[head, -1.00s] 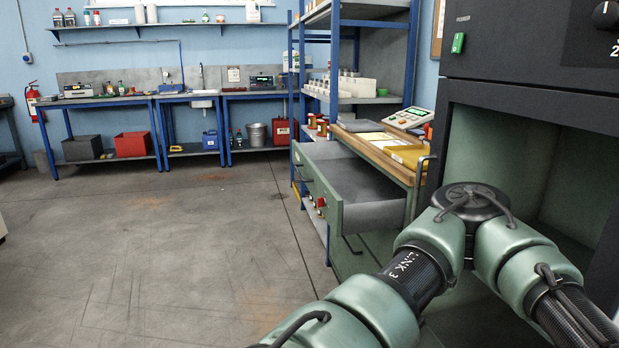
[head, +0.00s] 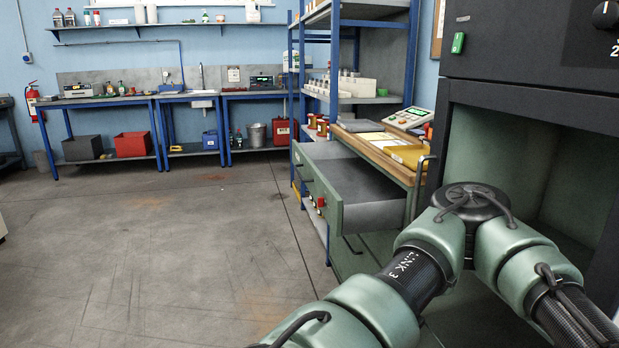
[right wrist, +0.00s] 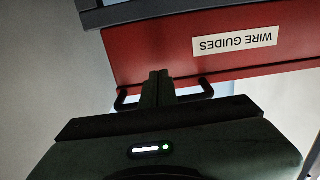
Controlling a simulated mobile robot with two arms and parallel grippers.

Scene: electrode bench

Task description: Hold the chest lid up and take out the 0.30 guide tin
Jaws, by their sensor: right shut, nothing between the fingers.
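The red chest (right wrist: 150,45) with a white WIRE GUIDES label (right wrist: 235,43), upside down in the picture, fills the upper part of the right wrist view. A black handle (right wrist: 207,90) shows along its lower edge. My right gripper (right wrist: 158,76) is shut and empty, its fingertips overlapping the red face between the two ends of the handle. I cannot tell whether the fingers touch the handle or the chest. The 0.30 guide tin is not visible. My left gripper is in neither view.
In the head view a green cabinet's drawer (head: 372,190) stands pulled out. A dark cabinet with an open bay (head: 570,165) stands at right. The floor (head: 170,250) at left is clear.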

